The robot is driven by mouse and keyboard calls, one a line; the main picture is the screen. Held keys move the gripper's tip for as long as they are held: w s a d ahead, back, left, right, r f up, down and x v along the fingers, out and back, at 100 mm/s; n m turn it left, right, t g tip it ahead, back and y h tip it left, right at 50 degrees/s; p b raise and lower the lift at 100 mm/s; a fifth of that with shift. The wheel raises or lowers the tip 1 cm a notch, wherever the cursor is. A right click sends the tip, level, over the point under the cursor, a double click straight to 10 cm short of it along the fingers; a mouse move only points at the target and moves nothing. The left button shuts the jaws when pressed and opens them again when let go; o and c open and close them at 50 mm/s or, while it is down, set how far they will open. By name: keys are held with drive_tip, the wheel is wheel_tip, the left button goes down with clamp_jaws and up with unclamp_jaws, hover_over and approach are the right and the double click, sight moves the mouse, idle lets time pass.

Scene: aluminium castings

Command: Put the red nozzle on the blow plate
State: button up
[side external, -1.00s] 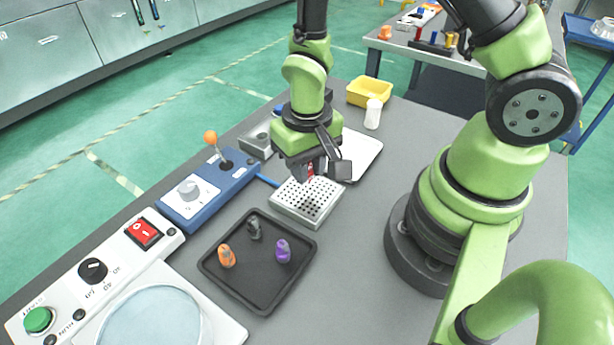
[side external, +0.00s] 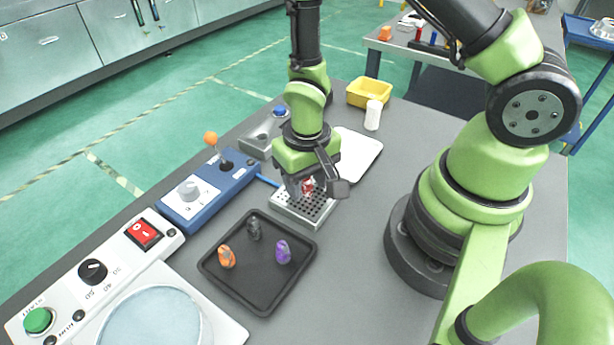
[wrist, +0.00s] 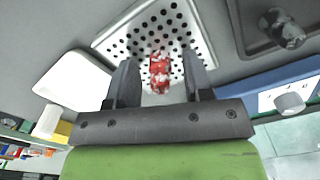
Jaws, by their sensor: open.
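The red nozzle (side external: 307,185), with pale patches on it, is at the perforated metal blow plate (side external: 318,212). In the wrist view the nozzle (wrist: 159,72) shows against the holes of the plate (wrist: 115,40), near its edge. My gripper (side external: 304,188) is low over the plate. In the wrist view its fingers (wrist: 160,66) are open, one on each side of the nozzle, with a gap on both sides. The nozzle's foot is hard to make out, so its exact seating on the plate cannot be told.
A black tray (side external: 226,277) in front holds an orange nozzle (side external: 227,257), a dark grey one (side external: 254,229) and a purple one (side external: 283,251). A blue control box (side external: 190,210) with a joystick stands left of the plate. A white board (side external: 362,150) lies behind, near a yellow bin (side external: 369,93).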

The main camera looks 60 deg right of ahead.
drive_tip(key=shift+r, duration=0.1)
wheel_tip(320, 180, up, 22)
drive_tip(key=s+t+y, duration=0.1)
drive_tip(key=s+t, duration=0.1)
drive_tip(key=t, duration=0.1)
drive_tip(key=s+r+t+y, duration=0.1)
drive_tip(key=s+r+t, duration=0.3)
drive_tip(key=s+r, duration=0.2)
drive_tip(key=shift+s+d+r+n, duration=0.15)
drive_tip(key=shift+s+d+n, duration=0.15)
drive_tip(key=shift+s+d, duration=0.1)
idle(1.8)
